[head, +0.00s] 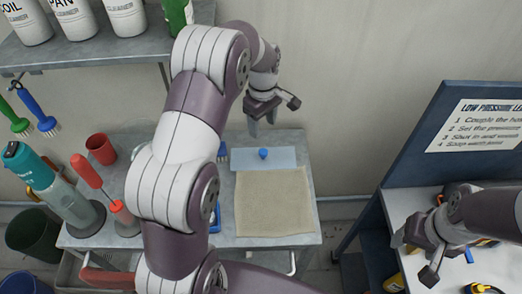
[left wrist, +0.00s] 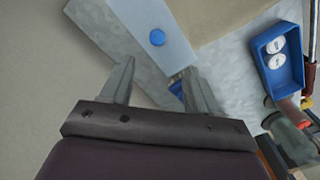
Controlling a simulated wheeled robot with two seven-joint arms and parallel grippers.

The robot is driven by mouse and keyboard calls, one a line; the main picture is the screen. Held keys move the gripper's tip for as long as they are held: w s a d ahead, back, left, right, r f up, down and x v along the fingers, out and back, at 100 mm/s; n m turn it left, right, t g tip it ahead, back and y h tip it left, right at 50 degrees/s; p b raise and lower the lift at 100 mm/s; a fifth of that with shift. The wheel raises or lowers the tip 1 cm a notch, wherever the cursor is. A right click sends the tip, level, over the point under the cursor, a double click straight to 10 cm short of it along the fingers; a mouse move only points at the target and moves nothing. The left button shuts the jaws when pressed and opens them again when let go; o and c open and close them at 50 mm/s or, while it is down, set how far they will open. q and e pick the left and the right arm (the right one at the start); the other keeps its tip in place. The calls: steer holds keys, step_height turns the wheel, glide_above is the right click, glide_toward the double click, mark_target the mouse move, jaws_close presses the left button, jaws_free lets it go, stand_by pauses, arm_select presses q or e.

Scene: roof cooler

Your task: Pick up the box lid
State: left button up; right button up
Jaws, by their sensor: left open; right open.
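The box lid (head: 282,160) is a flat, pale blue-grey plate with a round blue knob (head: 263,153). It lies toward the back of the grey table, just behind a beige cloth (head: 272,205). My left gripper (head: 262,125) is open and empty behind and above the lid, fingers pointing down. In the left wrist view the lid (left wrist: 135,15) and its knob (left wrist: 157,37) lie beyond the open fingertips (left wrist: 160,66), not between them. My right gripper (head: 413,258) is open and empty at the right, by the second bench.
A red cup (head: 101,149), a teal bottle (head: 38,175) and a red-handled tool (head: 87,171) stand at the table's left. A blue tray (left wrist: 269,48) with two white discs lies near the cloth. A shelf with cleaner bottles (head: 74,18) hangs upper left; a sign board (head: 460,130) stands right.

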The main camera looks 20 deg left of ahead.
arm_select(q)
step_height(320, 180, down, 3)
steer(key=s, duration=0.1)
steer(key=p, duration=0.2)
glide_above(263, 151)
steer(key=f, duration=0.4)
steer(key=shift+d+f, duration=0.15)
steer(key=shift+d, duration=0.15)
steer(key=f, duration=0.2)
steer(key=f+p, duration=0.1)
steer(key=f, duration=0.1)
steer(key=shift+s+a, duration=0.15)
steer(key=shift+a, duration=0.15)
steer(key=shift+f, duration=0.3)
steer(key=shift+w+d+f, duration=0.1)
steer(key=shift+w, duration=0.15)
jaws_close()
arm_select(e)
steer(key=r, duration=0.3)
steer(key=shift+s+d+r, duration=0.1)
steer(key=shift+s+d, duration=0.15)
